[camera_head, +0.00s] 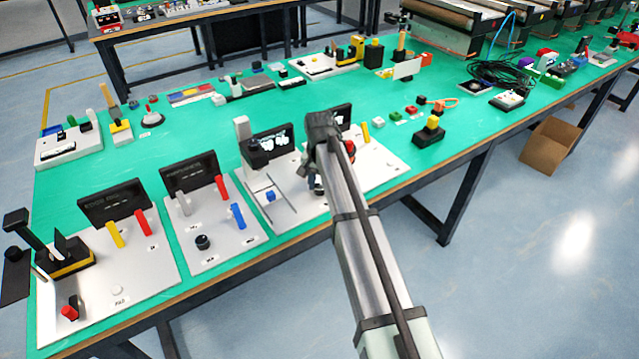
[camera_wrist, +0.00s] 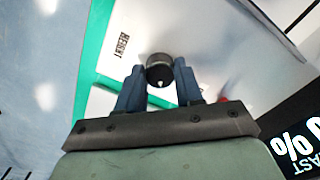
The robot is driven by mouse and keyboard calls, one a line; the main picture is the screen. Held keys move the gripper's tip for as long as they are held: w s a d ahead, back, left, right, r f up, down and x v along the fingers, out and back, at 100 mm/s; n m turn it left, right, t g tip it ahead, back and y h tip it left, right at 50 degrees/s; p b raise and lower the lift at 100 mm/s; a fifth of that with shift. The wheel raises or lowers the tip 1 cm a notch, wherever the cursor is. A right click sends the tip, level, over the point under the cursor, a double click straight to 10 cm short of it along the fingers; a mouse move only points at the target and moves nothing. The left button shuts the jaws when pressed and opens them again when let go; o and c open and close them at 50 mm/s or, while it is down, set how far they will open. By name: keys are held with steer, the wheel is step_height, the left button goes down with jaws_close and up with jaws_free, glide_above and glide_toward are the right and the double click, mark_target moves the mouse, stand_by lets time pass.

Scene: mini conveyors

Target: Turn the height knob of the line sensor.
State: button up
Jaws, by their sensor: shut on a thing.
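The height knob (camera_wrist: 159,68) is a dark round cap with a small white mark, on a white panel (camera_wrist: 215,30) in the wrist view. A label that reads HEIGHT (camera_wrist: 130,41) is printed beside it. My gripper (camera_wrist: 160,78) is shut on the knob, with one blue-grey finger on each side. In the head view my arm comes down over the white panel (camera_head: 385,165) and hides the knob and most of my gripper. A black display (camera_wrist: 298,140) with white digits and a percent sign is at the lower right of the wrist view.
A yellow lever (camera_head: 366,131) stands on the same panel. To the left are a panel with a blue block (camera_head: 270,196) and one with red and blue levers (camera_head: 238,216). Loose small parts lie on the green table (camera_head: 330,88). The table's front edge is close.

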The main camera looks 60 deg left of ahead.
mark_target(320, 186)
stand_by(0.4)
steer(key=o, duration=1)
steer(key=shift+o, duration=0.2)
steer(key=shift+r, duration=0.15)
step_height(320, 186, up, 14)
steer(key=shift+f, duration=0.2)
